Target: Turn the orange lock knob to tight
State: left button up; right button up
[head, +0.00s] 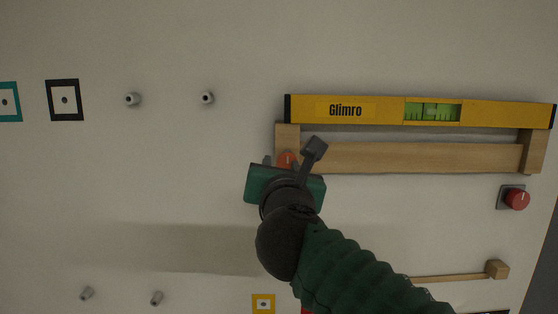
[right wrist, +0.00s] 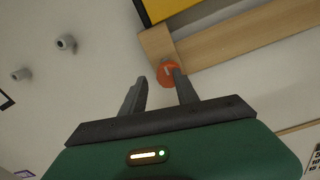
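The orange lock knob (head: 286,159) sits on the left end block of a wooden frame on the wall. In the right wrist view the knob (right wrist: 167,72) is round, with a small pale mark on its face. My right gripper (head: 281,162) is at the knob in the head view, partly covering it. In the right wrist view its two fingers (right wrist: 160,84) stand apart with nothing between them; the right finger's tip overlaps the knob's lower edge. I cannot tell whether it touches. My left gripper is not in view.
A yellow level marked Glimro (head: 375,110) rests along the top of the wooden frame (head: 420,157). A red knob on a dark plate (head: 516,199) is at the right. Grey pegs (head: 132,100) and square frames (head: 64,100) are at the left. The wall left of the gripper is mostly bare.

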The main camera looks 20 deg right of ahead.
jog(key=shift+d+r+h, duration=0.2)
jog(key=shift+d+h, duration=0.1)
jog(key=shift+d, duration=0.6)
jog(key=shift+a+r, duration=0.1)
jog(key=shift+a, duration=0.1)
jog(key=c, duration=1)
jog(key=shift+s+d, duration=0.1)
jog(key=shift+c, duration=1.3)
jog(key=shift+d, duration=0.3)
grip_shut()
jog(key=shift+a+f, duration=0.25)
jog(key=shift+f, duration=0.15)
